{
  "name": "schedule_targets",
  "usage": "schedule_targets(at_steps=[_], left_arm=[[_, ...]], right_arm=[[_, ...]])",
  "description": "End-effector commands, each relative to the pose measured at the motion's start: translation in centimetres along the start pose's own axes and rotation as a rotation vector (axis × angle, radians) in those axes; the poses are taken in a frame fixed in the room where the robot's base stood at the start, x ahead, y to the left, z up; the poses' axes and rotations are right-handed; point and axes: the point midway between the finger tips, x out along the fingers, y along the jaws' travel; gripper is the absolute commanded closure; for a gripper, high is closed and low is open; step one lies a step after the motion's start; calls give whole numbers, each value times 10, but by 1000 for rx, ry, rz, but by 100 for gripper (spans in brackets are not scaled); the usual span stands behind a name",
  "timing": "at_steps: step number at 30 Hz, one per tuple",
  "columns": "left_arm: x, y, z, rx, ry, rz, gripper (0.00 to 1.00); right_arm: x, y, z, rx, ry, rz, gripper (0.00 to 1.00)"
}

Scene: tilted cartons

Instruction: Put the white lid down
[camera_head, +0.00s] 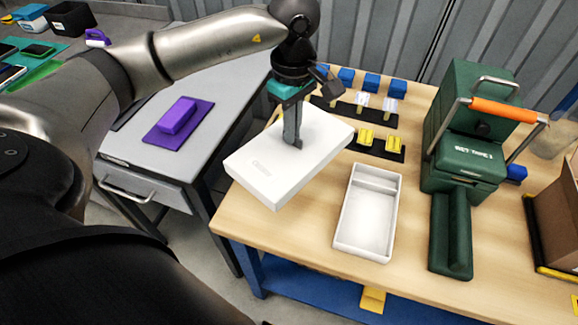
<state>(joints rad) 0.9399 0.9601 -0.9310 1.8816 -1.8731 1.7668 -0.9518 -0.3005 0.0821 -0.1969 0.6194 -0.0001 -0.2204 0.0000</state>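The white lid (262,165) shows left of centre in the head view, a shallow white box shape with faint lettering. It looks tilted and covers part of the table's left edge; any gap beneath it is hard to judge. My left gripper (294,140) reaches down from above, with one finger lying across the lid's upper face near its far side. It appears shut on the lid; the other finger is hidden. The open white box (365,247) stands on the table to the right of the lid, empty. My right gripper is not in view.
The wooden table (305,240) has bare room left of the box. A green machine (470,135) with an orange handle stands right. Black strips with yellow blocks (393,145) and blue blocks (371,81) lie behind. A grey bench with a purple block (177,115) stands left.

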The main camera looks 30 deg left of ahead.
Motion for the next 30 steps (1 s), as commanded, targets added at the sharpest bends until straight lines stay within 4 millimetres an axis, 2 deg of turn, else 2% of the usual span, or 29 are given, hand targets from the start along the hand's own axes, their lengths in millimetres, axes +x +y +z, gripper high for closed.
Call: schedule_targets(at_steps=[1,3,9,17,24,30], left_arm=[[17,-1,0,-2,-1,-5,100],[36,-1,0,-3,0,-5,100],[78,0,0,-2,-1,-1,100],[98,0,0,-2,-1,0,100],[132,0,0,-3,-1,0,100],[134,1,0,-2,0,3,100]], right_arm=[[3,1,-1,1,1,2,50],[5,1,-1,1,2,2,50],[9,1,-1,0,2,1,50],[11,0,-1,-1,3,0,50],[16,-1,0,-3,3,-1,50],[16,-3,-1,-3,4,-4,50]])
